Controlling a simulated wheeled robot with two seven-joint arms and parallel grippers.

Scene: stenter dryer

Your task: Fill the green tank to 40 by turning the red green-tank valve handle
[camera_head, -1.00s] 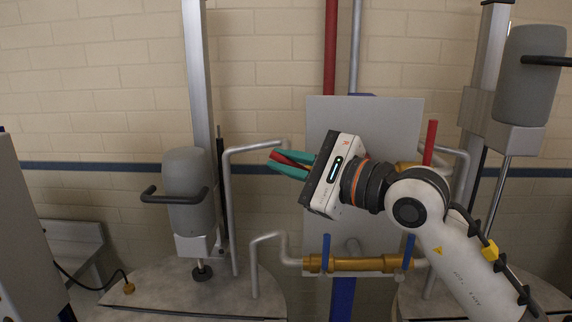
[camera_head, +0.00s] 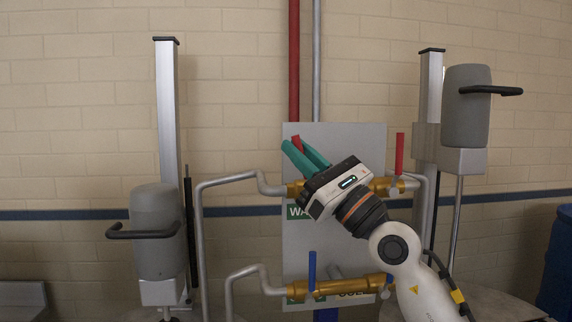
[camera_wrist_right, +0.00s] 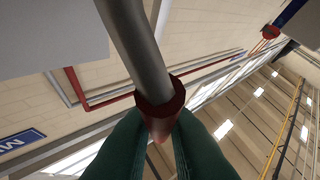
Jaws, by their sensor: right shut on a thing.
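The left red valve handle (camera_head: 296,142) stands close to upright above the upper brass valve pipe (camera_head: 294,189), partly covered by my fingers. My right gripper (camera_head: 305,155) is shut on it, its teal fingers pointing up and left. In the right wrist view the two fingers (camera_wrist_right: 158,140) close around the red grip (camera_wrist_right: 160,108) at the end of a grey metal stem. A second red handle (camera_head: 399,153) stands upright on the right end of the same pipe. No level reading shows, and the green tank cannot be made out. My left gripper is out of view.
A grey panel (camera_head: 345,140) backs the valves. Below is a brass pipe with blue handles, one at left (camera_head: 312,270). Grey mixer motors stand at left (camera_head: 155,230) and right (camera_head: 466,120). Bent grey pipes (camera_head: 200,240) run beside the panel.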

